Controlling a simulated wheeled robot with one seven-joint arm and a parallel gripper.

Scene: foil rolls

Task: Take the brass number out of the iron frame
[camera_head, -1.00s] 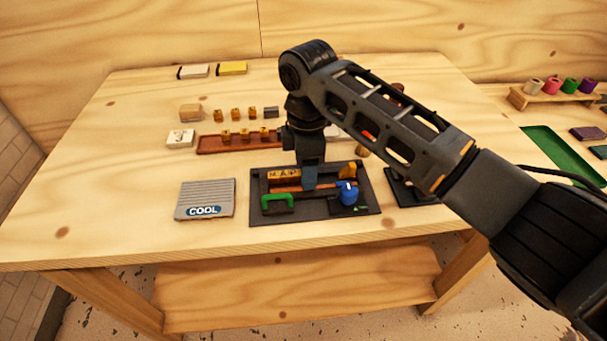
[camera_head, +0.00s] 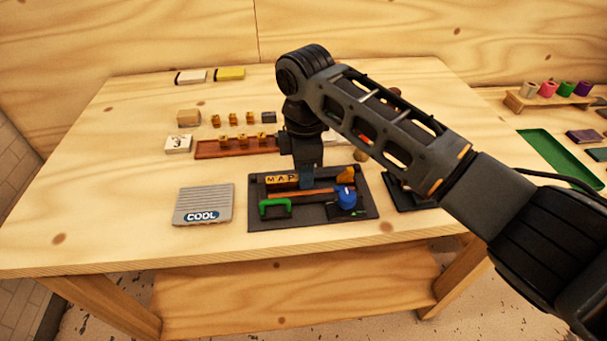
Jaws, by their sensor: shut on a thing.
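The dark iron frame (camera_head: 365,208) lies near the front middle of the table. Inside it are brass letter pieces reading MAP (camera_head: 281,180) at the back left, a reddish bar (camera_head: 305,194), a blue knob (camera_head: 345,196) and a green handle (camera_head: 275,206). My gripper (camera_head: 307,186) points down into the back part of the frame, just right of the letters. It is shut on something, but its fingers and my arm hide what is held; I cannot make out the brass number.
A grey COOL pad (camera_head: 203,204) lies left of the frame. A red-brown rack (camera_head: 207,149) with brass pieces stands behind, beside a white block marked 3 (camera_head: 178,144). A dark tray (camera_head: 405,196) sits to the right. The front edge is clear.

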